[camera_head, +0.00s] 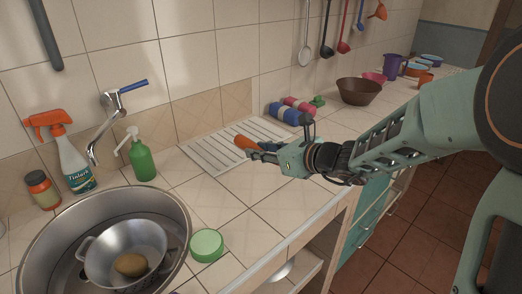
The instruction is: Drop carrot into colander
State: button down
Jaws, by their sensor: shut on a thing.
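An orange carrot (243,142) is at the tip of my gripper (258,150), over the front edge of the white drainboard. My gripper is shut on it, and its fingers and body hide part of the carrot. A metal colander (101,268) with side handles sits inside the round steel sink (42,240) at the lower left. A brown potato-like thing (131,265) lies in the colander. My gripper is well to the right of the colander and apart from it.
The tiles between drainboard (212,152) and sink are mostly clear.

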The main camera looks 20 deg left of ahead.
aim_at(150, 259)
jog(key=k+j+u, duration=0.15)
jog(key=k+j, duration=0.2)
jog(key=k+j+u, duration=0.15)
jog(key=k+j, duration=0.15)
jog(key=j, duration=0.25)
